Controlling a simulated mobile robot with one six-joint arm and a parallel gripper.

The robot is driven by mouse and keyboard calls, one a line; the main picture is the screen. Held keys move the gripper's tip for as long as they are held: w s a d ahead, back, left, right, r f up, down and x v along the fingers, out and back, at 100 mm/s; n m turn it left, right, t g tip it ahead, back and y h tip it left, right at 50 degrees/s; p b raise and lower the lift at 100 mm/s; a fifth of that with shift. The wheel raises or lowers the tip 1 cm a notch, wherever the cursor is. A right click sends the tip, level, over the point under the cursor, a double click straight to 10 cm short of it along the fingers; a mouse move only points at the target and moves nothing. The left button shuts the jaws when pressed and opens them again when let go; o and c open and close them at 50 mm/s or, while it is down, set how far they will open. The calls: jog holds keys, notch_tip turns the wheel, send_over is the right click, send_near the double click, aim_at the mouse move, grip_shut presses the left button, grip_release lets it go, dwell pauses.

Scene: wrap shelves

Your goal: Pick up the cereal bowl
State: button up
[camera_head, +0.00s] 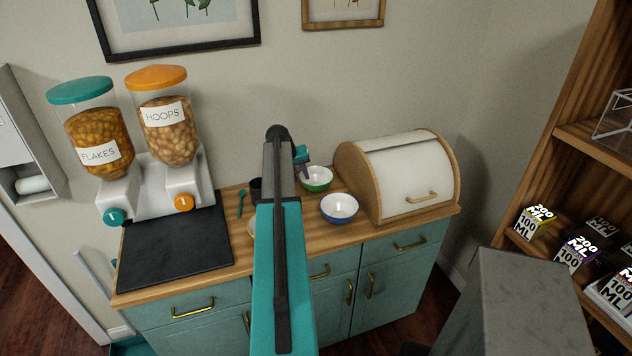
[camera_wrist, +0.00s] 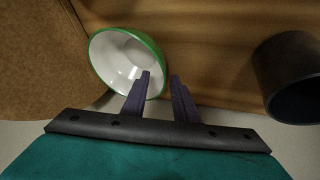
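A green bowl (camera_head: 316,182) with a white inside stands on the wooden counter, left of the bread box. In the wrist view the green bowl (camera_wrist: 118,62) fills the upper left-middle. A blue bowl (camera_head: 340,212), also white inside, stands in front of it in the head view; the frames do not show which one is the cereal bowl. My gripper (camera_head: 304,160) is at the green bowl's back left edge. In the wrist view its fingers (camera_wrist: 160,76) are apart, the left over the bowl's inside and the right outside its rim. Contact cannot be told.
A bread box (camera_head: 412,175) stands right of the bowls. A dark cup (camera_head: 255,188) stands to the left, also in the wrist view (camera_wrist: 288,78). A teal spoon (camera_head: 240,203), black mat (camera_head: 175,250) and cereal dispenser (camera_head: 155,190) are farther left. My arm hides part of the counter (camera_head: 385,222).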

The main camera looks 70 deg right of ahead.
jog(key=shift+d+f, duration=0.3)
jog(key=shift+f, duration=0.3)
grip_shut()
